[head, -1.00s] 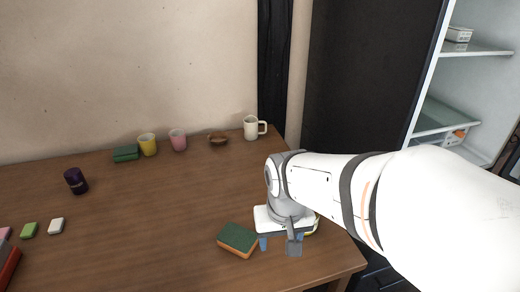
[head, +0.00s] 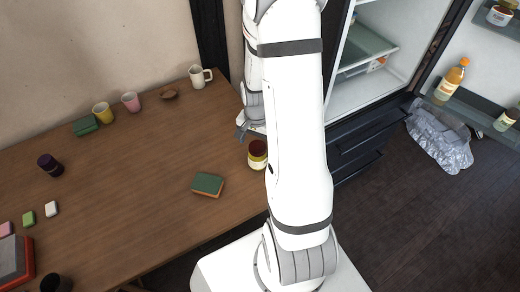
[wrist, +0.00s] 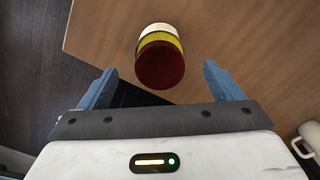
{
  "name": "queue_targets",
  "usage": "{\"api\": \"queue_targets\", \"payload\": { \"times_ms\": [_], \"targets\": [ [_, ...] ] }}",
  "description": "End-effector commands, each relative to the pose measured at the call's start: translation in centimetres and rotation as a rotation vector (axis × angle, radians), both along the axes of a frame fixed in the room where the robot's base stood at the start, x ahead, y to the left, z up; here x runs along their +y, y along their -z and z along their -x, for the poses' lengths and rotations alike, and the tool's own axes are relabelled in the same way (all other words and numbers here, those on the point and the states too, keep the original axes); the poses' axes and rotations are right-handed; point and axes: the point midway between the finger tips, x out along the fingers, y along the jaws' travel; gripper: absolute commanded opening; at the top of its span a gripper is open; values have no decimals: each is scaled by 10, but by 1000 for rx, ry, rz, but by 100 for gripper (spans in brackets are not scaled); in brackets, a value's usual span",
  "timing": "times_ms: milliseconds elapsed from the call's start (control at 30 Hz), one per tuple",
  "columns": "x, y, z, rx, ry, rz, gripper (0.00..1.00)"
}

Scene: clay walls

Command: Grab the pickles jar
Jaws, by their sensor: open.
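A jar with a dark red lid and a yellow and white body (head: 258,158) stands near the right edge of the wooden table; its label cannot be read. In the wrist view, the jar (wrist: 160,42) lies ahead, roughly centred between the fingers, with its lid toward me. My gripper (wrist: 160,72) is open, its two blue fingers apart and nothing held. In the head view, my gripper (head: 242,130) is just beyond the jar, partly hidden by my arm, and the jar's right side is close to my arm's outline.
A white mug (head: 200,77), brown bowl (head: 168,94), pink cup (head: 131,102) and yellow cup (head: 102,113) stand along the back. An open fridge (head: 375,70) is at right. The table's middle is clear.

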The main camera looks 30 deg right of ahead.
Motion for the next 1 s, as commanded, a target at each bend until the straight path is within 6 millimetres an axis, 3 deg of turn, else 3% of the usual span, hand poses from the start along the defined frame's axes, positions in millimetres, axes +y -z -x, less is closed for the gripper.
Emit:
{"api": "queue_targets", "payload": {
  "times_ms": [533, 867, 1000],
  "targets": [
    [-2, 58, -1, 1, -4, 0, 87],
    [-2, 63, -1, -1, -4, 1, 87],
    [-2, 63, -1, -1, -4, 1, 76]
  ]
}}
